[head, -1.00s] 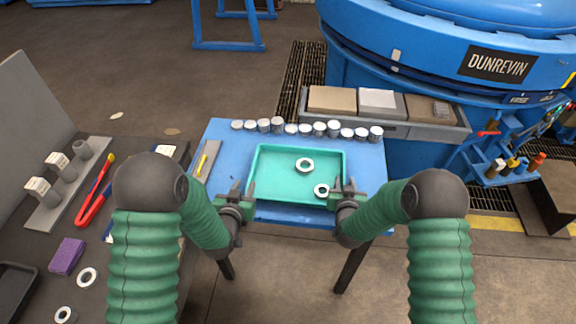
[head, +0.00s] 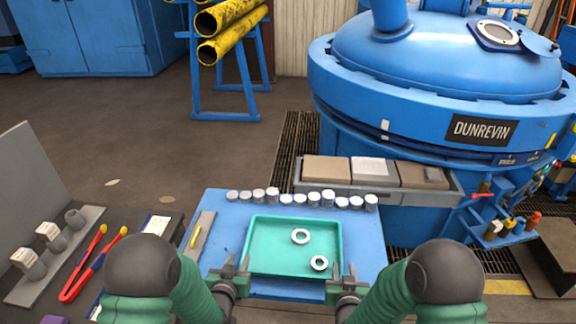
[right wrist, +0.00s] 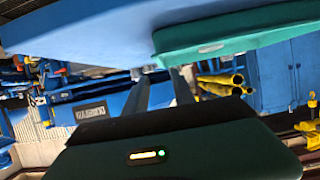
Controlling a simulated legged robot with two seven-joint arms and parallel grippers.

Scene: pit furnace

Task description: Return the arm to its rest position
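My left gripper (head: 236,267) is at the near left corner of a teal tray (head: 283,272). Its two fingers stand apart and point up, with nothing seen between them. My right gripper (head: 343,274) is at the near right corner of the tray, with its fingers apart. The right wrist view also shows these fingers (right wrist: 159,88) spread, close to the tray's teal edge (right wrist: 205,47); whether they touch it I cannot tell.
A row of small metal cylinders (head: 300,199) stands behind the tray. A blue furnace (head: 400,100) and a shelf of blocks (head: 375,194) are beyond. Open floor lies at the back left.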

